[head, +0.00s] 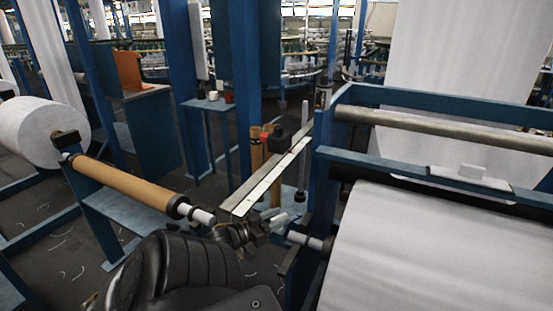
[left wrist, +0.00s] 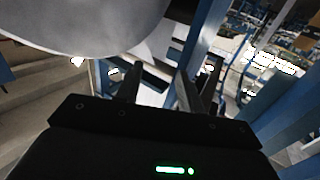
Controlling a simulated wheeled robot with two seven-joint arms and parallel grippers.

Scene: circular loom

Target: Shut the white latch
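No part is plainly marked as the white latch. A small white block on a flat white plate (head: 470,172) sits on the blue cross beam at the right. A long pale flat bar (head: 265,180) slants beside the blue frame, and a thin pale upright rod (head: 304,142) stands beside it. I cannot tell for sure which is the latch. My left gripper (head: 272,224) is below the near end of the pale bar, close to the roll's shaft end. In the left wrist view, its fingers (left wrist: 159,76) are apart with nothing clearly between them. My right gripper is out of view.
A large white fabric roll (head: 440,255) fills the right, with its shaft end (head: 305,240) near my left gripper. A brown tube (head: 130,182) lies on a blue stand at the left. Blue posts (head: 243,80) stand behind. Open floor (head: 60,245) shows at the left.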

